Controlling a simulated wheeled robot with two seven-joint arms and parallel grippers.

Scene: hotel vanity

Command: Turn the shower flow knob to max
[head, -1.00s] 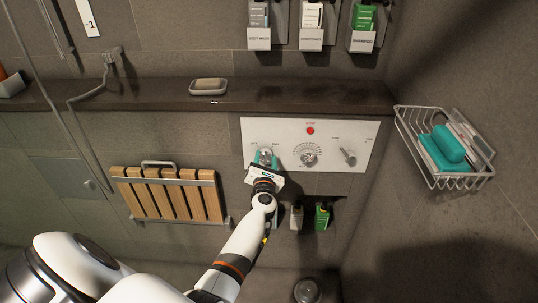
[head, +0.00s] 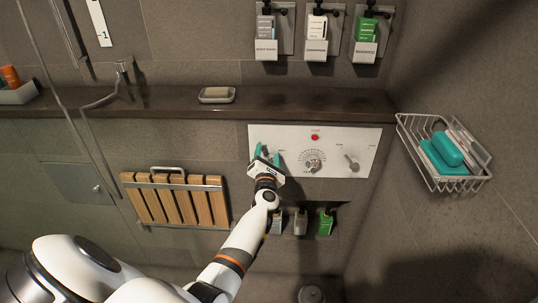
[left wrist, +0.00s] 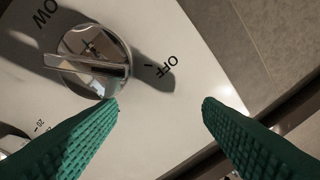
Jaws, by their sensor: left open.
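The white control panel (head: 345,135) is on the tiled wall below the dark ledge. In the left wrist view a round chrome knob with a raised bar grip (left wrist: 95,62) sits at upper left, with "OFF" printed beside it and what looks like "LOW" at the corner. My left gripper (head: 267,154) is at the panel's left end and hides that area in the head view. Its teal fingers (left wrist: 160,108) are apart with nothing between them. The knob lies beyond the left-hand fingertip, outside the gap; contact cannot be told. My right gripper is not in view.
A graduated dial (head: 313,162) is mid-panel under a red button (head: 315,137), with a lever knob (head: 351,162) to its right. A wire basket (head: 440,160) juts out at right. Small bottles (head: 300,222) stand in a niche below. A folded wooden seat (head: 175,200) is at left.

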